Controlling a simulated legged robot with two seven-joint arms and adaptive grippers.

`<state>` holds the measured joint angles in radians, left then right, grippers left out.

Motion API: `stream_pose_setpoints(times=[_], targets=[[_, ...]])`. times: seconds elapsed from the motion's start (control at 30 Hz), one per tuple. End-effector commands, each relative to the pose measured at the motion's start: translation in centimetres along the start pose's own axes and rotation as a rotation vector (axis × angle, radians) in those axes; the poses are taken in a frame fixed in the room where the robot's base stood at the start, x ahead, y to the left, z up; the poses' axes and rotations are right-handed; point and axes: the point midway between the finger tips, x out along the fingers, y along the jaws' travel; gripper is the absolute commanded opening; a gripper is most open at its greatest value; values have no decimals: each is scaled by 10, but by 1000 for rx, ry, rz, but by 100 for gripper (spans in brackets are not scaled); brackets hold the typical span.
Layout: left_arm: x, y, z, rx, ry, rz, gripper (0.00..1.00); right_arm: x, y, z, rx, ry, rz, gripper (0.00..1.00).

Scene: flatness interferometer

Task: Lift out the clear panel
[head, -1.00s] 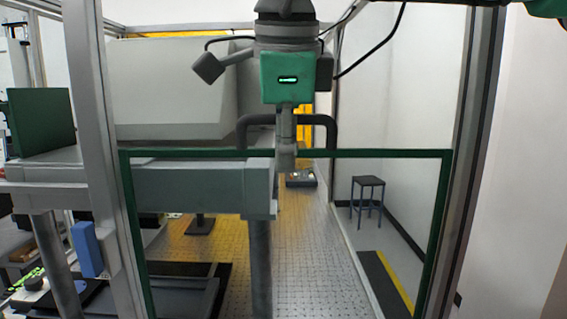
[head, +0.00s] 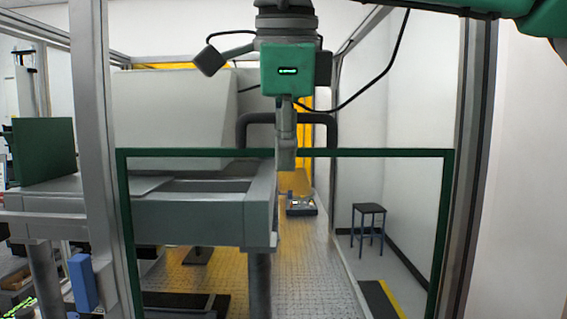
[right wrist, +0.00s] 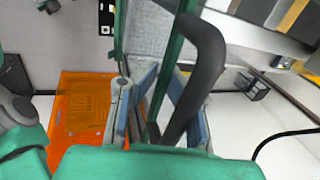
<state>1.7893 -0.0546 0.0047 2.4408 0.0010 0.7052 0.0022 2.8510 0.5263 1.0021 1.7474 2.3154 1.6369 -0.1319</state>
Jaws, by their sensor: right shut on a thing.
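The clear panel (head: 300,153) is a see-through sheet in a dark green frame, upright in front of me in the head view. Its lower edge is out of the picture. A black loop handle (head: 328,120) rises at the middle of its top edge and also shows large in the right wrist view (right wrist: 205,70). My right gripper (head: 286,165) comes down from above at this handle. It is shut on the panel at the handle; the exact contact is partly hidden by the fingers. My left gripper is not in view.
Metal posts stand at the left (head: 92,130) and right (head: 475,150) of the panel. Behind it is a grey bench (head: 190,218) with a pale housing (head: 170,110). A stool (head: 368,210) stands farther back at the right. A blue block (head: 83,282) is on the left post.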

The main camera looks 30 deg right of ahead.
Motion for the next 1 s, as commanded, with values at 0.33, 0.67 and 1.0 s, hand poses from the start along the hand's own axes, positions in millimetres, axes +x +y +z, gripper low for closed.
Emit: stream_pose_setpoints(times=[0.33,0.67,1.0], targets=[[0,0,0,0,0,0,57,-17,-6,0,-1,-3,-11,0],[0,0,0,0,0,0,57,-30,-9,0,0,-4,-7,0],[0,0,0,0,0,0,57,-38,-11,0,0,-4,-4,0]])
